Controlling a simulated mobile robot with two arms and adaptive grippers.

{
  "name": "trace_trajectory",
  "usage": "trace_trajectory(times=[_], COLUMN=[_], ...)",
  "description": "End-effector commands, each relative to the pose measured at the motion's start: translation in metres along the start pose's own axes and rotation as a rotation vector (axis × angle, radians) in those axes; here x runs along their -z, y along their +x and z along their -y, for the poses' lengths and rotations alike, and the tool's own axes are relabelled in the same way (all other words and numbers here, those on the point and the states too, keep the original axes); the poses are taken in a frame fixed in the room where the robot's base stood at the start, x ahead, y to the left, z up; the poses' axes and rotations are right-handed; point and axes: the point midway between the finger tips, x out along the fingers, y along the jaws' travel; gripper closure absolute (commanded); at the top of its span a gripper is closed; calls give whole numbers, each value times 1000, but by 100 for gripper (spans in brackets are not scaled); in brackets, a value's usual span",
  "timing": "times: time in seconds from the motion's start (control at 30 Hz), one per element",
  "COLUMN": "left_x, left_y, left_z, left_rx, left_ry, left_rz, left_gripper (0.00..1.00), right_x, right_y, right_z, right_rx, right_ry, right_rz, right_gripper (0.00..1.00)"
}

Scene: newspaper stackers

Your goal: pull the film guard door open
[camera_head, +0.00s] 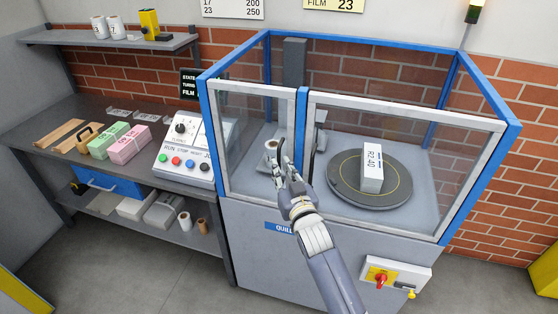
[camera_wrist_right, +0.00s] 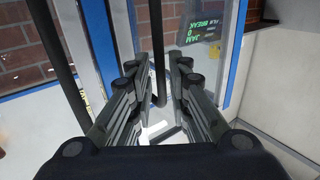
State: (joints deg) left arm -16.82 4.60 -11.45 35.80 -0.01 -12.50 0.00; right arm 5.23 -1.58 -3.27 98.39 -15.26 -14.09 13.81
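The guard on the blue-framed machine has two white-framed clear panels, a narrow left panel (camera_head: 262,88) and a wide right panel (camera_head: 400,107). I cannot tell for certain which one is the film guard door. Both look closed. My right gripper (camera_head: 279,162) is at the narrow panel's right side, by the blue post. In the right wrist view my right gripper (camera_wrist_right: 160,72) has its fingers apart, with a thin dark upright bar (camera_wrist_right: 157,55) showing between them. Contact with the bar cannot be told. My left gripper is out of view.
A turntable (camera_head: 345,190) with a white wrapped stack (camera_head: 372,168) is behind the wide panel. A sloped control panel (camera_head: 187,150) and a bench (camera_head: 50,117) are on the left. A red switch (camera_head: 381,279) is on the machine's front. In the wrist view a thick dark bar (camera_wrist_right: 58,55) is on the left.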

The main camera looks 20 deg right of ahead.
Motion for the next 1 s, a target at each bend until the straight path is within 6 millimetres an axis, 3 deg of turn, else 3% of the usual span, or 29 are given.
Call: trace_trajectory(times=[0.23, 0.67, 0.73, 1.0], left_x=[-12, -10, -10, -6], left_y=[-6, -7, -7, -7], left_z=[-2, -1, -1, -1], left_rx=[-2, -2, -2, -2], left_ry=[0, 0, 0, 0], left_rz=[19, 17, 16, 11], left_gripper=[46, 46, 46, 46], right_x=[1, 0, 0, 0], right_y=[28, 34, 34, 34], right_z=[0, 0, 0, 0], right_rx=[-1, 0, 0, 1], right_ry=[0, 0, 0, 0], right_rz=[-1, 0, 0, 0], right_gripper=[83, 83, 98, 100])
